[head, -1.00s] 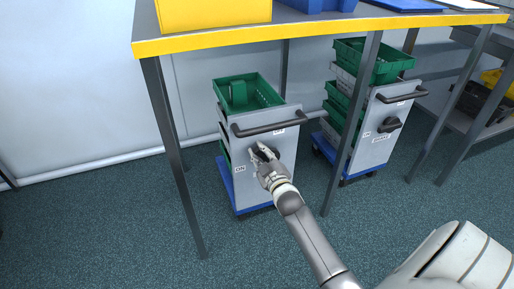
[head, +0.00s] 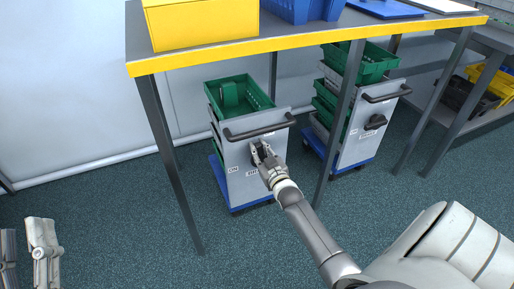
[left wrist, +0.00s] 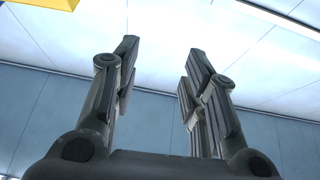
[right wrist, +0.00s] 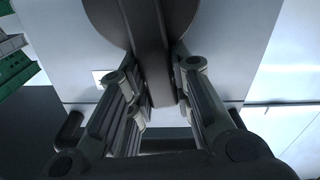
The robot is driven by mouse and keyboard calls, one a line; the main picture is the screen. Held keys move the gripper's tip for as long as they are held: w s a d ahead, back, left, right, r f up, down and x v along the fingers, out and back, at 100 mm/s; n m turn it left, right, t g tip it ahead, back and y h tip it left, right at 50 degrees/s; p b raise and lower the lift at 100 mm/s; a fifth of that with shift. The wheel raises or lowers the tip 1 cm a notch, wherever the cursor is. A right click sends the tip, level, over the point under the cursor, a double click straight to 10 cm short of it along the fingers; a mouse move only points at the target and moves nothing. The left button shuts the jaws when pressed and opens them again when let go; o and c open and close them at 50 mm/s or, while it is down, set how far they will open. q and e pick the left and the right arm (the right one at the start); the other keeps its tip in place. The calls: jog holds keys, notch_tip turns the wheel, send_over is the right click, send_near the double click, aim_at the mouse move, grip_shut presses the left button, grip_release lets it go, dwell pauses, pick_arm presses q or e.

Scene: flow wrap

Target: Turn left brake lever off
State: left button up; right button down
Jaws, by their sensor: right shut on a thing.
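The left cart (head: 247,190) is a grey trolley with a blue base under the table. Its dark brake lever (right wrist: 150,45) stands out from a round dark disc and shows upright in the right wrist view. My right gripper (head: 264,154) is shut on the lever, with one finger on each side of it. It hides most of the lever in the head view. Small labels (head: 233,170) sit on the panel below and left of the lever. My left gripper (head: 42,243) is at the bottom left of the head view. It is open and empty in the left wrist view (left wrist: 160,90).
The yellow-edged table (head: 310,40) stands over the carts, its legs (head: 176,165) close to the left cart. A black handle (head: 258,126) crosses the cart above the lever. A second cart (head: 360,145) with its own lever (head: 376,122) stands right. Floor in front is clear.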

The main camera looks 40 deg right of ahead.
jog(key=shift+s+d+f+m+p, duration=0.25)
jog(key=shift+d+m+p, duration=0.25)
jog(key=shift+d+m, duration=0.25)
pick_arm(q)
notch_tip(320, 180, down, 7)
jog(key=w+g+y, duration=0.1)
jog(key=w+g, duration=0.1)
jog(key=g, duration=0.2)
jog(key=shift+a+y, duration=0.25)
jog(key=shift+y, duration=0.05)
pick_arm(e)
jog(key=shift+f+m, duration=0.15)
jog(key=shift+m, duration=0.2)
pick_arm(q)
jog(key=shift+d, duration=0.1)
pick_arm(e)
jog(key=c, duration=1.3)
grip_release()
jog(key=shift+s+a, duration=0.1)
jog(key=v, duration=1.1)
jog(key=shift+s+a+r, duration=0.2)
jog(key=shift+s, duration=0.15)
